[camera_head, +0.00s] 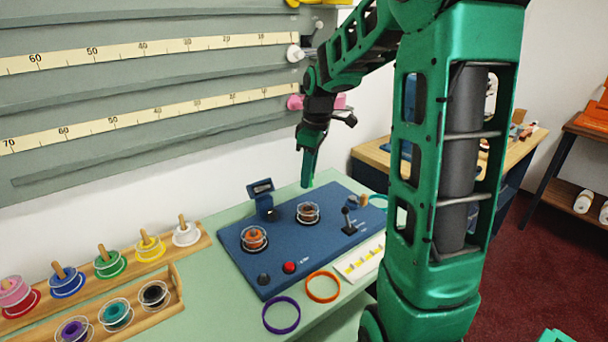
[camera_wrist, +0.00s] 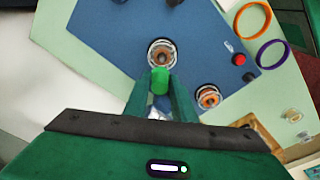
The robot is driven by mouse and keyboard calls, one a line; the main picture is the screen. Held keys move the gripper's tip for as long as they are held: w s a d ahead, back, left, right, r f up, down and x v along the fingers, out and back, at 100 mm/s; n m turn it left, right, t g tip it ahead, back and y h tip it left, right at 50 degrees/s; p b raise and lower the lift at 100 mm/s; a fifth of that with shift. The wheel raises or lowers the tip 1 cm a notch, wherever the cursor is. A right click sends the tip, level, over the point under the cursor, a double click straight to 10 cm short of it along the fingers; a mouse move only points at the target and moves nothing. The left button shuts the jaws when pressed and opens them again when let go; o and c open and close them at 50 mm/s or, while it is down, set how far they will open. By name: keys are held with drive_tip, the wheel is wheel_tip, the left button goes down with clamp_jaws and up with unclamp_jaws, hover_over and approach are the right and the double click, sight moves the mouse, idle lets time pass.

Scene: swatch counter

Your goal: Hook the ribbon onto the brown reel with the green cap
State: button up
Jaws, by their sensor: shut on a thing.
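My gripper (camera_head: 308,182) points down over the blue panel (camera_head: 286,262), near its back edge. In the wrist view its fingers (camera_wrist: 160,92) are closed on a small bright green cylinder that looks like the green cap (camera_wrist: 160,80). A reel with a brown centre and clear flanges (camera_head: 308,213) stands on the panel just below the fingertips; in the wrist view this brown reel (camera_wrist: 161,54) lies just beyond the cap. I cannot tell whether cap and reel touch. A second, orange-brown reel (camera_head: 254,238) stands to the left on the panel. I cannot make out the ribbon.
The panel carries a small display (camera_head: 262,187), a black lever (camera_head: 348,222), and a red button (camera_head: 289,267). A purple ring (camera_head: 281,331) and an orange ring (camera_head: 338,291) lie in front. Wooden racks of coloured spools (camera_head: 110,263) stand at left; a wall with measuring tapes rises behind.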

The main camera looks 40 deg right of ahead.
drive_tip(key=shift+f, duration=2.75)
drive_tip(key=shift+s+f, duration=0.1)
drive_tip(key=shift+f, duration=1.15)
drive_tip(key=o, duration=1.1)
drive_tip(key=shift+r, duration=3.55)
